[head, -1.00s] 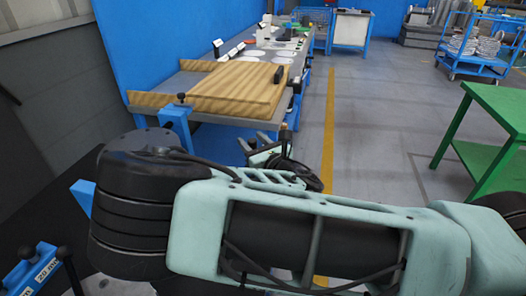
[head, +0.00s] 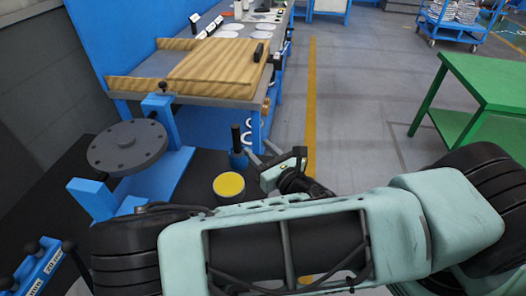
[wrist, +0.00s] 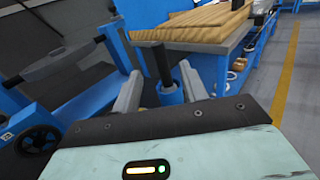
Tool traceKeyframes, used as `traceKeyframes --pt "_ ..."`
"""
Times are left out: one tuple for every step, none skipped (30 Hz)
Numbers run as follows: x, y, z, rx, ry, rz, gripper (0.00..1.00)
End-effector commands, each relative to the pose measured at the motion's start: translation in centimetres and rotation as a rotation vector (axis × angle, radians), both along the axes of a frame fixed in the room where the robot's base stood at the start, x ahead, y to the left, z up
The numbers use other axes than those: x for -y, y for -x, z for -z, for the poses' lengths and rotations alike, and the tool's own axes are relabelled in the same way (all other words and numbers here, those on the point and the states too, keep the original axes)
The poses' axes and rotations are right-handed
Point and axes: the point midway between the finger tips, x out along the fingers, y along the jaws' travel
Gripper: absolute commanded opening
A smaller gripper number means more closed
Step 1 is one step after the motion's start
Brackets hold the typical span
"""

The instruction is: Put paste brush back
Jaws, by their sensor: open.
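A dark upright handle (head: 236,138), which looks like the paste brush, stands at a blue base or holder (head: 238,161) on the dark surface. How it sits there is unclear. A tin of yellow paste (head: 229,186) stands just in front of it. My gripper (head: 263,153) is open and empty, just right of the handle. In the wrist view, the dark handle (wrist: 162,64) and the blue holder (wrist: 171,92) show between my open fingers (wrist: 160,92), seemingly beyond their tips. I cannot tell whether they touch. Bristles are not visible.
A round grey flange (head: 128,146) on a blue stand is at the left. A blue bench with a wooden board (head: 215,65) lies beyond. A green table (head: 490,80) stands right, with clear floor between. A blue labelled rack (head: 42,268) is at lower left.

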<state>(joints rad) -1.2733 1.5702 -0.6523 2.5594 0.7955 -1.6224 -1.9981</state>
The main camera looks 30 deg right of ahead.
Motion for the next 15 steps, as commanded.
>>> traceKeyframes --pt "0.3 0.0 0.2 -0.026 -0.046 0.032 0.43" --pt "0.6 0.0 0.6 -0.052 -0.088 0.063 0.43" --pt "1.1 0.0 1.3 -0.094 -0.161 0.114 0.43" --pt "1.4 0.1 1.9 -0.133 -0.23 0.16 0.43" --pt "1.7 0.3 2.6 -0.178 -0.306 0.214 0.43" --pt "2.1 0.6 3.6 -0.242 -0.42 0.293 0.43" --pt "2.1 0.9 4.4 -0.292 -0.512 0.354 0.43" --pt "2.0 1.4 5.2 -0.343 -0.605 0.417 0.43" --pt "1.7 2.1 6.1 -0.409 -0.727 0.5 0.43" --pt "1.3 2.7 6.7 -0.459 -0.814 0.56 0.43" --pt "0.8 3.2 7.2 -0.505 -0.901 0.621 0.43" --pt "-0.1 4.1 7.7 -0.565 -1.01 0.697 0.43" --pt "-0.9 4.7 7.9 -0.611 -1.088 0.755 0.43" --pt "-1.7 5.4 8.0 -0.655 -1.163 0.811 0.43" --pt "-2.9 6.2 7.9 -0.713 -1.258 0.884 0.43"
